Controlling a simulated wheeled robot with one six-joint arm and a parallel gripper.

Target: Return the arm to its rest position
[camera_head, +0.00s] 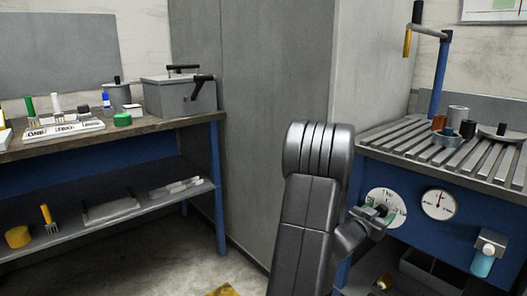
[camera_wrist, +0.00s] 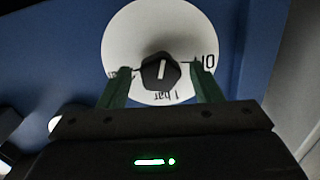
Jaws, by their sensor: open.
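My gripper (camera_wrist: 160,80) is open, with its two green fingers pointing at a white round dial (camera_wrist: 125,35) on a blue panel. The dial's black knob (camera_wrist: 161,71) with a white mark appears between the fingertips in the wrist view, with a visible gap on each side. Nothing is held. In the head view my gripper (camera_head: 376,214) is in front of the left dial (camera_head: 377,196) on the right bench's blue front and hides part of it. My dark grey arm rises in the middle of the head view and bends toward that dial.
A second gauge (camera_head: 439,204) sits to the right of the dial, and a bottle (camera_head: 484,260) hangs further right. The slatted bench top (camera_head: 400,140) carries several small cups. A grey cabinet (camera_head: 275,110) stands behind my arm. A cluttered workbench (camera_head: 150,127) is at left.

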